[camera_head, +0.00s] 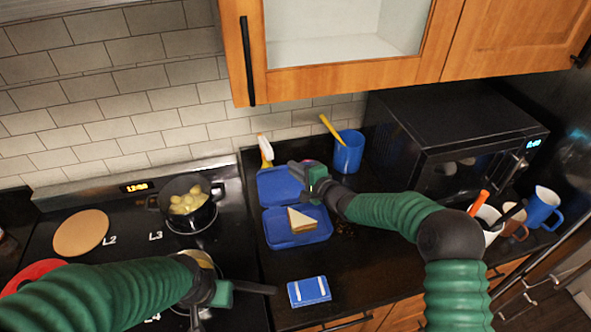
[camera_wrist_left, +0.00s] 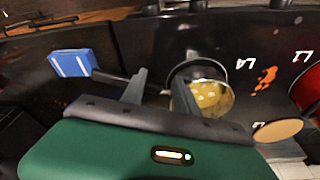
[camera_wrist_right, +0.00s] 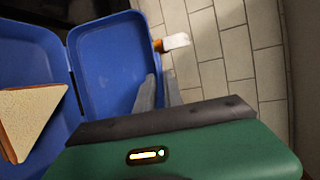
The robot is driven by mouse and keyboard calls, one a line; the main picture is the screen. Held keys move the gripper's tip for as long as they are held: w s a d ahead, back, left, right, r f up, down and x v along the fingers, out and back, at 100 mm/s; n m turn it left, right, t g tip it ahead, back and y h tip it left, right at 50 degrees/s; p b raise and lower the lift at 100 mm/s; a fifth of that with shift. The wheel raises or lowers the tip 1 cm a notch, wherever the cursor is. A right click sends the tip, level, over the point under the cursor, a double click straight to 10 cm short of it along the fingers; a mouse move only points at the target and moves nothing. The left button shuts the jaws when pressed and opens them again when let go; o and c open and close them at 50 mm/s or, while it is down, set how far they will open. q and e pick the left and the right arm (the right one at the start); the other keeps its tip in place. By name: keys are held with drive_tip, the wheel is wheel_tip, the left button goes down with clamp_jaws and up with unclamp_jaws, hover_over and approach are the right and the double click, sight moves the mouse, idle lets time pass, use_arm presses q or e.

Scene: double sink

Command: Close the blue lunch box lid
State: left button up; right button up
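The blue lunch box lies open on the dark counter in the head view, with its base (camera_head: 282,241) nearer me. Its lid (camera_head: 276,186) is swung back toward the wall. A sandwich half (camera_head: 301,219) sits in the base; it also shows in the right wrist view (camera_wrist_right: 30,115). My right gripper (camera_head: 297,168) is at the lid's far right edge. In the right wrist view its fingers (camera_wrist_right: 160,88) are apart with a narrow gap, beside the lid (camera_wrist_right: 108,65); contact is unclear. My left gripper (camera_wrist_left: 159,90) is open and empty, near the stove's right edge.
A small blue box with white strips (camera_head: 309,291) lies near the counter front. A spray bottle (camera_head: 265,150) and blue utensil cup (camera_head: 348,154) stand behind. A pot of food (camera_head: 188,203) is on the stove. The microwave (camera_head: 455,125) and mugs (camera_head: 543,207) are right.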

use_arm(q)
drive_tip(key=shift+a, duration=0.1)
use_arm(e)
drive_tip(key=shift+a, duration=0.1)
clamp_jaws()
drive_tip(key=shift+s+f, duration=0.1)
drive_tip(key=shift+f, duration=0.1)
idle(0.6)
